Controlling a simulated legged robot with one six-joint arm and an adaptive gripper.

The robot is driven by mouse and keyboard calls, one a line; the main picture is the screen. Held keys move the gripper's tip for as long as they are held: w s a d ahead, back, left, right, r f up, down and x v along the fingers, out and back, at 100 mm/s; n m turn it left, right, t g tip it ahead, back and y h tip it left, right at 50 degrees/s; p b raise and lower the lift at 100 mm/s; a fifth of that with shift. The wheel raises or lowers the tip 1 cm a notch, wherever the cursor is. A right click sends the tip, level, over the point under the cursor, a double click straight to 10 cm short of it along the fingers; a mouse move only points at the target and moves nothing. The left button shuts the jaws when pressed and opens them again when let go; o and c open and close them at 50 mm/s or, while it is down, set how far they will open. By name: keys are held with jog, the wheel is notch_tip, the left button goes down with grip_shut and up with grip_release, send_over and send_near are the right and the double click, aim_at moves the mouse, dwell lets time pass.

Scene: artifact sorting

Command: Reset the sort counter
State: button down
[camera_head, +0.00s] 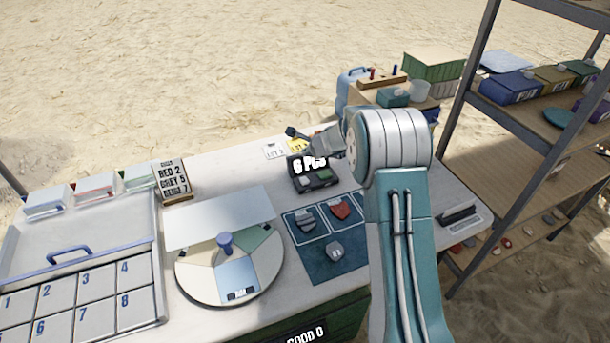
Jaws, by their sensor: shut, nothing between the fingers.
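A small dark counter device (316,182) sits on the table near the back middle. My gripper (293,132) is shut and empty at the end of my arm, pointing left. In the picture it shows just above and behind the device. I cannot tell whether it touches the device or how high above the table it is.
A blue mat (321,261) with several stones lies in front of the device. A round sectioned turntable (192,275) with a blue knob stands left of it, near a numbered tray (145,268). A sign (173,180) reads "RED 2, GREY 5". Shelving (464,120) stands at right.

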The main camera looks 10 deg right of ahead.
aim_at(303, 177)
jog(key=shift+f, duration=0.1)
jog(key=shift+f, duration=4.3)
jog(key=shift+s+f, duration=0.1)
jog(key=shift+f, duration=0.05)
jog(key=shift+f, duration=0.2)
jog(key=shift+f, duration=0.5)
jog(key=shift+r, duration=0.95)
